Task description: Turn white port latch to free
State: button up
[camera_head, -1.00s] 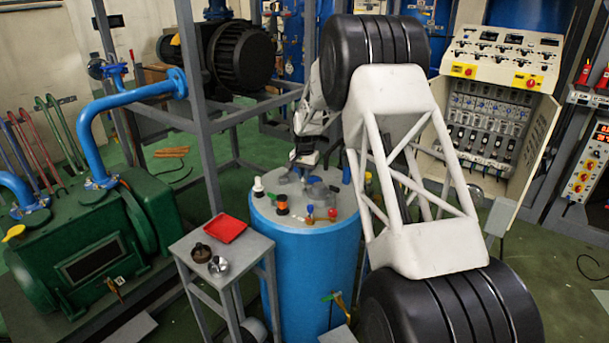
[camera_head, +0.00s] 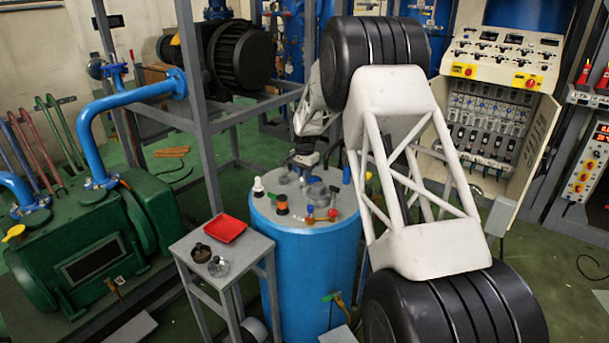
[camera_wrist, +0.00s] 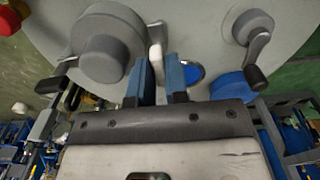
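The white port latch (camera_wrist: 156,36) shows in the wrist view on the grey lid (camera_wrist: 200,30) of the blue vessel, beside a large round grey cap (camera_wrist: 108,45). My gripper (camera_wrist: 158,61) has its two blue fingers on either side of the latch's near end. The fingers look parted by a narrow gap; contact with the latch is not clear. In the head view my gripper (camera_head: 304,160) is at the back of the vessel lid (camera_head: 335,195), and the latch cannot be made out there.
A grey crank-like handle (camera_wrist: 255,50) and a blue cap (camera_wrist: 229,86) lie to the right of my fingers. Other fittings crowd the lid, including an orange-banded one (camera_head: 282,205). A small side table (camera_head: 258,243) with a red tray (camera_head: 224,229) stands left of the vessel (camera_head: 310,265).

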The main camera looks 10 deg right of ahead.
jog(key=o, duration=0.4)
jog(key=shift+r, duration=0.1)
jog(key=shift+r, duration=3.85)
